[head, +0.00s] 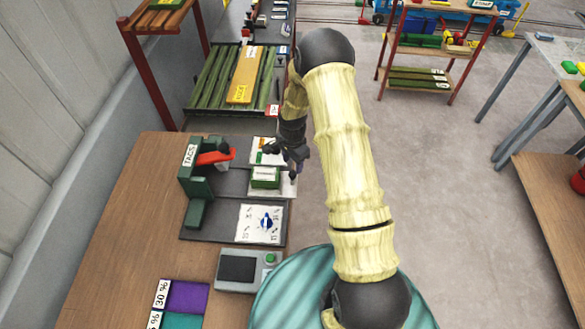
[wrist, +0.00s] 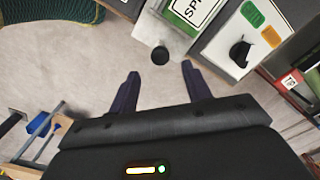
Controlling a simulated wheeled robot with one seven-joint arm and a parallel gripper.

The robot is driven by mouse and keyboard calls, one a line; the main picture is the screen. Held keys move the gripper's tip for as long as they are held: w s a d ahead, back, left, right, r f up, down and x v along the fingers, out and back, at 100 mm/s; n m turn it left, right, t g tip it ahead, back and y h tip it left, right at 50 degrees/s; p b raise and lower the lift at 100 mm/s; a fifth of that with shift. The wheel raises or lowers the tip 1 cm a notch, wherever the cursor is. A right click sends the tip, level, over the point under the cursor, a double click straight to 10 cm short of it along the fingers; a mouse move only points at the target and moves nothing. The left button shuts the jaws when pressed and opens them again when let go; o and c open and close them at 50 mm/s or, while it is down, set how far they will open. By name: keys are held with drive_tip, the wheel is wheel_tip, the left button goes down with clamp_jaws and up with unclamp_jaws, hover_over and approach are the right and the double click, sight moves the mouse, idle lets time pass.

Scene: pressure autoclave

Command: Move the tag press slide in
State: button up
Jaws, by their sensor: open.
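The tag press (head: 196,182) is a dark green frame labelled TAGS with a red lever (head: 215,157), on the wooden bench. Its light slide plate (head: 288,188) sticks out to the right of the press and bears a green block (head: 265,178) with a white label. In the wrist view the plate (wrist: 178,45) carries a round black knob (wrist: 160,55) near its outer end. My gripper (head: 283,163) is open at the bench's right edge by the slide. In the wrist view its fingers (wrist: 160,72) point toward the knob, one to each side; contact is not visible.
A grey box with a green button (head: 270,258) and a white printed card (head: 262,222) lie nearer on the bench. A green ribbed rack with a yellow piece (head: 243,75) stands behind. Purple and teal trays (head: 187,297) are at the front. Open floor lies right of the bench.

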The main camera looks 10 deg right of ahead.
sight(292, 173)
drive_tip(key=shift+f+p, duration=0.95)
drive_tip(key=shift+f, duration=1.85)
clamp_jaws()
drive_tip(key=shift+a, duration=0.1)
